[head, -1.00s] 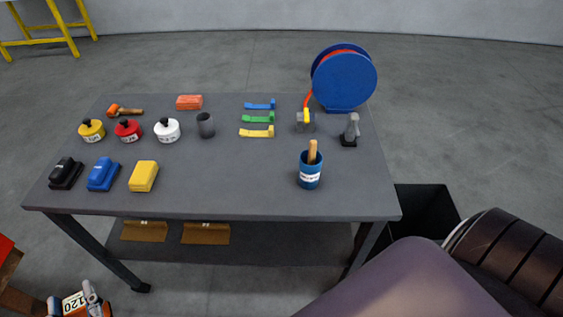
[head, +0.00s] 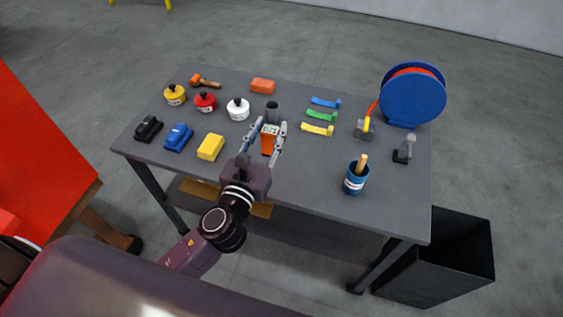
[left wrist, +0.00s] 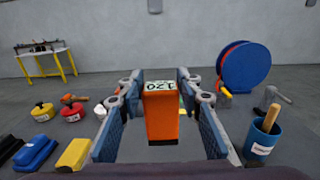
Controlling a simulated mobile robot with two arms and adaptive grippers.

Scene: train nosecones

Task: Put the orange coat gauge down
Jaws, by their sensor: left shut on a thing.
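The orange coat gauge (head: 269,141), with a pale display reading 120, is between the fingers of my left gripper (head: 267,136) in the head view. In the left wrist view the gauge (left wrist: 162,112) stands upright between the two blue-padded fingers of the left gripper (left wrist: 162,108). The left gripper is shut on it. In the head view it is over the middle of the grey table (head: 300,178), in front of the dark cup (head: 272,112). I cannot tell whether the gauge touches the tabletop. My right gripper is not in view.
A yellow sponge-like block (head: 210,147) lies left of the gripper. A blue pot with a wooden handle (head: 355,180) stands to the right. Yellow, green and blue strips (head: 322,115) lie behind right, near a blue hose reel (head: 412,98). The front middle of the tabletop is clear.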

